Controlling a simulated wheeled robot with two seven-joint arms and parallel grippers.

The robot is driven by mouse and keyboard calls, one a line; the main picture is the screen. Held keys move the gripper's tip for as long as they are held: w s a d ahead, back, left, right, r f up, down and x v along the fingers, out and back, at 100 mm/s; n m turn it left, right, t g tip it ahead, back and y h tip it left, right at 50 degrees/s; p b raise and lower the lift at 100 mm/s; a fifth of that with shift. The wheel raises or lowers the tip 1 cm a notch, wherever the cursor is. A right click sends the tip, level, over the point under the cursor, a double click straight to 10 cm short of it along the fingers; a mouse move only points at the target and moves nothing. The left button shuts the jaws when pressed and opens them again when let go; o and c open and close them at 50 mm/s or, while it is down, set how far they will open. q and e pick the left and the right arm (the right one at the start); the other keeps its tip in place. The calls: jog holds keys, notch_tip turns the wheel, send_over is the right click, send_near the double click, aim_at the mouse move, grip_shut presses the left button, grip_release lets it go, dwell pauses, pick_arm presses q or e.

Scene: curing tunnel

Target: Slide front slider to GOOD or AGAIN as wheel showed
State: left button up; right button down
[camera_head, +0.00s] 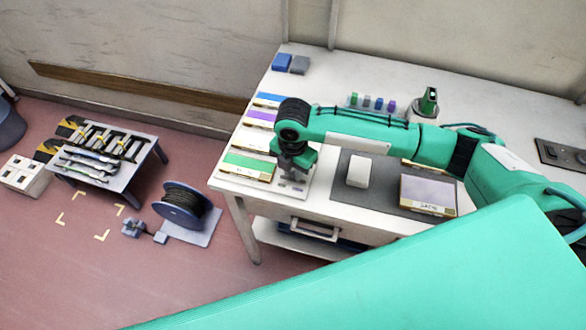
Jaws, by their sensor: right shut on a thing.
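The front slider's pale plate (285,190) lies near the front left corner of the white table (340,218). My right gripper (292,172) points down over this plate, with its arm reaching in from the right. It is shut on a small part at the plate, most likely the slider's knob, which the fingers hide. GOOD and AGAIN marks cannot be read here. No wheel can be told for sure. My left gripper is out of view.
Coloured cards, including a green one (247,166), line the table's left side. A dark mat (386,201) holds a white block (358,171) and a lilac card (428,192). A green-topped device (428,101) stands behind my arm. A cable reel (183,206) is on the floor.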

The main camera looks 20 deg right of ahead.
jog(key=shift+s+d+r+p, duration=0.2)
jog(key=shift+s+d+p, duration=0.15)
jog(key=shift+d+p, duration=0.3)
jog(key=shift+s+d+f+p, duration=0.1)
jog(key=shift+s+d+p, duration=0.25)
jog(key=shift+d+p, duration=0.1)
jog(key=shift+f, duration=0.1)
jog(key=c, duration=1.4)
grip_release()
jog(key=shift+o, duration=0.7)
jog(key=shift+s+d, duration=0.1)
